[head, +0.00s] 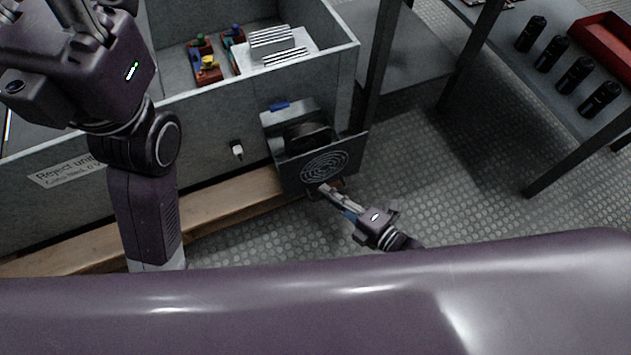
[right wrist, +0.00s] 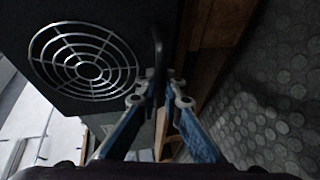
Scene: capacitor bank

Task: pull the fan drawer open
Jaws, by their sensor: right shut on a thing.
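The fan drawer (head: 345,154) has a dark front panel with a round pale grille. It stands out from the grey cabinet's front, with its inside showing behind the panel. The grille side also shows in the right wrist view (right wrist: 120,25). My right gripper (head: 325,190) is at the lower edge of the panel. In the right wrist view its fingers (right wrist: 163,88) are shut on the dark bar handle (right wrist: 157,45). My left gripper (head: 85,12) is at the top left, cut off by the picture's edge, away from the drawer.
The grey cabinet (head: 200,115) is open on top, with coloured parts and a striped white block inside. A wooden beam (head: 225,203) runs along its base. A side table (head: 545,85) at the right holds several black cylinders and a red tray (head: 605,45). Textured floor is clear between.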

